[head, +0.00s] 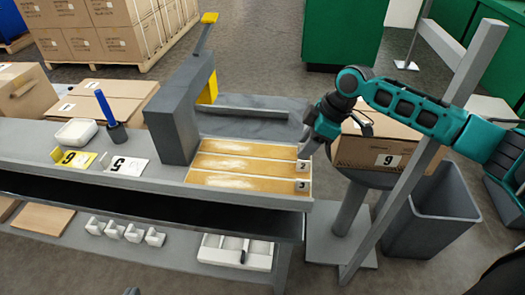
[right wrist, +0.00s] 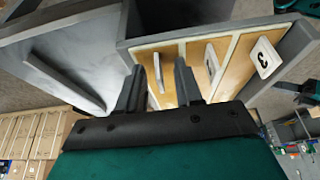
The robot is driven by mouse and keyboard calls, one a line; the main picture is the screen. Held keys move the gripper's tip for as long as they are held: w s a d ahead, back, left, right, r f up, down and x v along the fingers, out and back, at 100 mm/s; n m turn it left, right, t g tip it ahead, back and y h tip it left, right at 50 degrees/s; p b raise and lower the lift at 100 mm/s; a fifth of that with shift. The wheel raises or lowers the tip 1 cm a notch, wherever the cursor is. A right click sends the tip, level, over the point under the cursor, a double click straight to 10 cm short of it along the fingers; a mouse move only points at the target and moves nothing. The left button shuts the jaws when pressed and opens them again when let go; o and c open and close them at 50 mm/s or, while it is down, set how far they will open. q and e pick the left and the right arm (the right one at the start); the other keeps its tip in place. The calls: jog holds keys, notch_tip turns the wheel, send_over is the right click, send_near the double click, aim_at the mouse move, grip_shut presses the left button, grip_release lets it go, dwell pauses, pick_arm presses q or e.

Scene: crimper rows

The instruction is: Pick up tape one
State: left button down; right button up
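Three tan strips lie side by side in a grey-walled bed on the bench, with white number tags at their right ends. In the head view, tags 2 (head: 303,166) and 3 (head: 302,185) show; the tag of the farthest strip, tape one (head: 240,146), is hidden by my right gripper (head: 307,148). In the right wrist view, my right gripper (right wrist: 158,88) is open. A thin upright tag (right wrist: 158,70) seen nearly edge-on appears between its fingers, its number unreadable; contact cannot be told. A small dark tip at the head view's bottom edge may be my left gripper (head: 131,291).
A grey press with a yellow-ended lever (head: 208,18) stands left of the strips. A carton marked 6 (head: 375,150) sits on a stand beside the right arm, near a grey post (head: 405,185) and bin (head: 432,215). Tag cards, a white dish and a blue-handled tool occupy the bench's left.

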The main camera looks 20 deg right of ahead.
grip_shut()
jog(key=shift+r, duration=0.1)
dwell(0.3)
